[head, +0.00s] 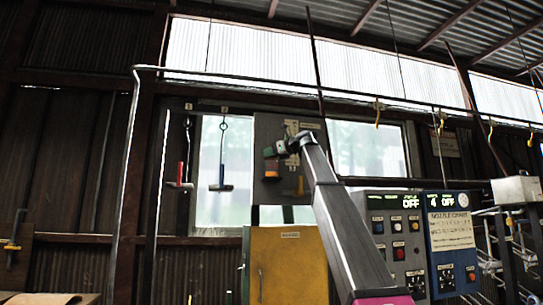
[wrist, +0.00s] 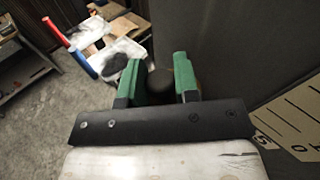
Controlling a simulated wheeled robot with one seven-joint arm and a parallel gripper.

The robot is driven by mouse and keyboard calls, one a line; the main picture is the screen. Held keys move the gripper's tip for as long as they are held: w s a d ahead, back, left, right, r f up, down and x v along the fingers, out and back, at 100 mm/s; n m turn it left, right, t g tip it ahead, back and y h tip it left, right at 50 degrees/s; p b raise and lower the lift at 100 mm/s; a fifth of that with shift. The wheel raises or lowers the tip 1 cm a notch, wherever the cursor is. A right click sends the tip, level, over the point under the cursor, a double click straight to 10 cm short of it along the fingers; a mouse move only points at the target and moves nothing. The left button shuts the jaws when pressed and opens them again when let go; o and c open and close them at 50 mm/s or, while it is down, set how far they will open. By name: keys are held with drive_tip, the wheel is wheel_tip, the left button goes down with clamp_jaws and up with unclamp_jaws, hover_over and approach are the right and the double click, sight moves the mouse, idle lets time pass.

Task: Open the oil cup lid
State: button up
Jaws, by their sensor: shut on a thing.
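My gripper (head: 272,151), with green fingers, is at the grey panel (head: 262,132) in the middle of the head view. In the wrist view its fingers stand on both sides of a dark rounded thing (wrist: 159,84), and it is shut on that. This looks like the oil cup lid, but most of it is hidden by the fingers. A small orange cup-like body (head: 272,168) is just below the fingers in the head view. It looks like the oil cup. I cannot tell whether the lid is raised.
A yellow cabinet (head: 288,265) stands below the panel. Control boxes with switches (head: 398,240) are to the right. Tools hang at the left, one with a red handle (head: 180,173). A rail (head: 250,77) with hooks runs overhead. The wrist view shows papers (wrist: 118,50) on a low surface.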

drive_tip(key=n+h, duration=0.1)
drive_tip(key=a+n+h, duration=0.1)
drive_tip(key=a+r+n+h, duration=0.1)
drive_tip(key=h, duration=0.1)
drive_tip(key=shift+s+g, duration=0.25)
drive_tip(key=shift+g, duration=0.15)
drive_tip(key=a+n+h, duration=0.1)
drive_tip(key=h, duration=0.1)
drive_tip(key=a+n+h, duration=0.1)
drive_tip(key=h, duration=0.1)
drive_tip(key=s+a+n+t+h, duration=0.1)
drive_tip(key=n+h, duration=0.1)
drive_tip(key=h, duration=0.1)
drive_tip(key=shift+f, duration=0.3)
drive_tip(key=shift+s+a+f+n+t+h, duration=0.1)
drive_tip(key=shift+a+f+n+t+h, duration=0.1)
drive_tip(key=shift+n+h, duration=0.25)
drive_tip(key=shift+s+a+f+n+t+h, duration=0.1)
drive_tip(key=shift+a+f+n+t+h, duration=0.15)
drive_tip(key=shift+h, duration=0.45)
drive_tip(key=shift+a+f+n+t+h, duration=0.2)
drive_tip(key=shift+n+h, duration=0.1)
drive_tip(key=shift+h, duration=0.25)
drive_tip(key=o, duration=0.9)
